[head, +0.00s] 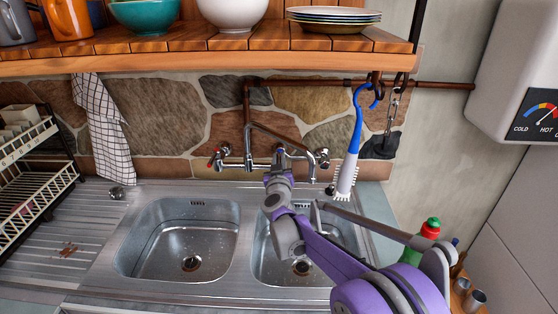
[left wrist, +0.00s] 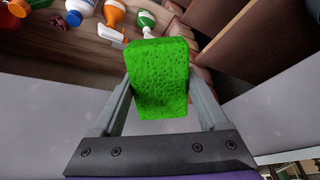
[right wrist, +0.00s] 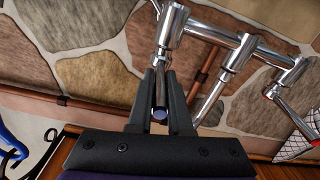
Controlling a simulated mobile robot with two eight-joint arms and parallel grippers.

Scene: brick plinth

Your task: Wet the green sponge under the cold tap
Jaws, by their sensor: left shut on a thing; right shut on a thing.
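The green sponge (left wrist: 160,75) is clamped between the two fingers of my left gripper (left wrist: 160,92) in the left wrist view. Neither that gripper nor the sponge shows in the head view. My right gripper (right wrist: 161,80) is shut on the chrome, blue-ended lever of the cold tap (right wrist: 160,114). In the head view my right gripper (head: 278,165) is at the wall mixer tap (head: 249,160), its wrist hiding part of the tap. A red-marked hot lever (right wrist: 270,92) stands apart from the gripper. I see no running water.
Two steel basins lie below the tap, the left basin (head: 165,240) clear and the right basin (head: 262,265) partly behind my arm. A blue brush (head: 350,150) hangs at right. A wooden shelf (head: 190,62) with crockery overhangs. A dish rack (head: 30,165) stands left; a green bottle (head: 430,229) right.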

